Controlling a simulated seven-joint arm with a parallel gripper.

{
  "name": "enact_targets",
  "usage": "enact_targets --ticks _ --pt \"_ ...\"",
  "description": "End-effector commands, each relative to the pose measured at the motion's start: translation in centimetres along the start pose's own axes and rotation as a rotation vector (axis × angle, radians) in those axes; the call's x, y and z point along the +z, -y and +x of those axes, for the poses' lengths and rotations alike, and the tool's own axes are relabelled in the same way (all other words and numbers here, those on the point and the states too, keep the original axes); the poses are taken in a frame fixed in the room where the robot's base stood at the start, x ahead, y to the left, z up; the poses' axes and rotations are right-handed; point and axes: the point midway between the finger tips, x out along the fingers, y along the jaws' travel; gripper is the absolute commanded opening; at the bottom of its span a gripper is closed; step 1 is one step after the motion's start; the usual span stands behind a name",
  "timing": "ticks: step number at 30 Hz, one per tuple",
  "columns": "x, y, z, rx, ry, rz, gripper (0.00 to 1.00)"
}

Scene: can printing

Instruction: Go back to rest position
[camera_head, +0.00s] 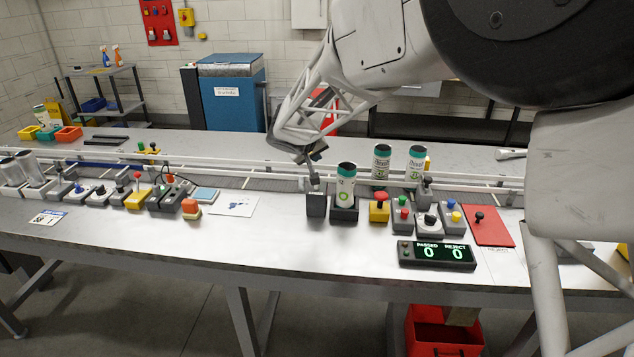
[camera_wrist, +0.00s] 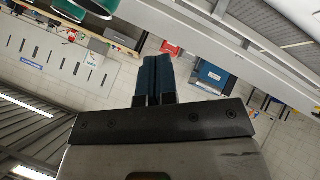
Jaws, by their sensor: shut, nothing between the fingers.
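My gripper (camera_head: 314,158) is at the end of my arm in the middle of the head view. It is just above a dark box (camera_head: 317,204) on the workbench, left of a white and green can (camera_head: 346,183). In the wrist view the two dark fingertips (camera_wrist: 153,74) are side by side, shut, with nothing between them. The can stands upright in a black holder (camera_head: 344,213). I cannot tell from the head view whether my gripper touches the box's lever. Teal-rimmed cans (camera_wrist: 98,10) show at the top left of the wrist view.
Two more cans (camera_head: 382,163) stand by the conveyor (camera_head: 260,183). A row of button and joystick boxes (camera_head: 404,218) lines the bench (camera_head: 180,245). A counter display (camera_head: 437,253) reads PASSED 0, REJECT 0. A red plate (camera_head: 490,232) lies at right. The bench front is clear.

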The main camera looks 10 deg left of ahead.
Motion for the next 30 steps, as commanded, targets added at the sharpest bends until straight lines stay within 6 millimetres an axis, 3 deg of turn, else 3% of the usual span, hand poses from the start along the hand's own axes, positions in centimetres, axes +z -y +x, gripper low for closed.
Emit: enact_targets --ticks 8,14,21,30 --pt "1.1 -1.6 -0.8 0.002 0.021 0.017 0.0" --pt "4.6 -5.8 -3.2 0.003 0.078 0.06 0.0" --pt "11.6 -11.7 -7.6 -0.013 0.182 0.137 0.0" --pt "21.4 -16.6 -13.7 -0.066 0.303 0.238 0.0"
